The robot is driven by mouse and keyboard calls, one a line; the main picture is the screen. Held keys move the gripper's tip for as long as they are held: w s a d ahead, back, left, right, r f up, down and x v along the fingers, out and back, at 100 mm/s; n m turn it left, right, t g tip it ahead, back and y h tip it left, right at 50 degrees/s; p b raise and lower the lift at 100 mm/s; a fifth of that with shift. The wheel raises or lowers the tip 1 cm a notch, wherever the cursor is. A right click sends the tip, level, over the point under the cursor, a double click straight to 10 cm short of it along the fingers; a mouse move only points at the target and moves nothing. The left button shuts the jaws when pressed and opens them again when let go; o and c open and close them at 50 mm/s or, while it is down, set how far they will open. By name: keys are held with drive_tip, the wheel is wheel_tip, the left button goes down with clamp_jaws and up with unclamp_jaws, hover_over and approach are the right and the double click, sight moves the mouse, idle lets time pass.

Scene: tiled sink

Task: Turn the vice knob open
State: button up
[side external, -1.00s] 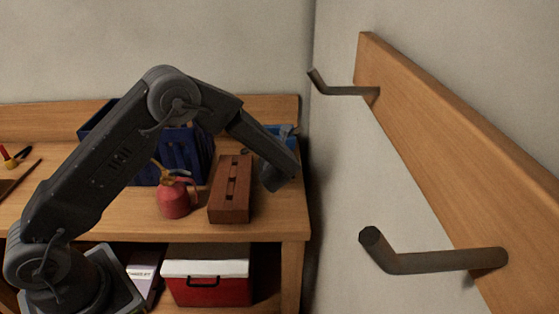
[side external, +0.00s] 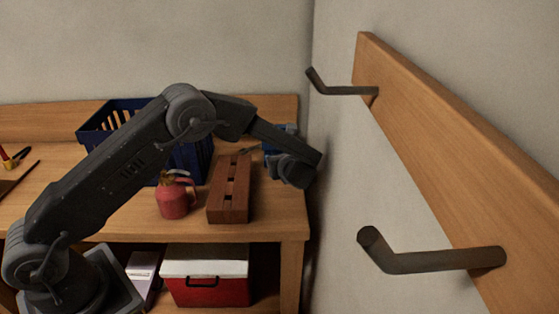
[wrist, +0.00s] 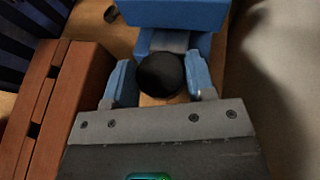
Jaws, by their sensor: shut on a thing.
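The blue vice (wrist: 172,14) is at the top of the wrist view, with its round black knob (wrist: 160,74) facing my gripper. My gripper (wrist: 159,66) has one blue finger on each side of the knob and is shut on it. In the side external view the vice (side external: 283,131) shows only in part at the bench's right end, behind my wrist. The knob is hidden there.
A brick-red slotted block (side external: 230,190) lies just left of the vice. A red oil can (side external: 174,197) and a blue crate (side external: 112,122) stand further left. The wall (wrist: 290,75) is close on the right. Two hooks (side external: 425,262) (side external: 345,90) stick out from a wall board.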

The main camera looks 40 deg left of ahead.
drive_tip(key=o, duration=0.9)
drive_tip(key=v, duration=0.5)
drive_tip(key=shift+d+r, duration=0.1)
drive_tip(key=shift+r, duration=0.4)
wheel_tip(320, 180, up, 6)
drive_tip(key=shift+r, duration=0.1)
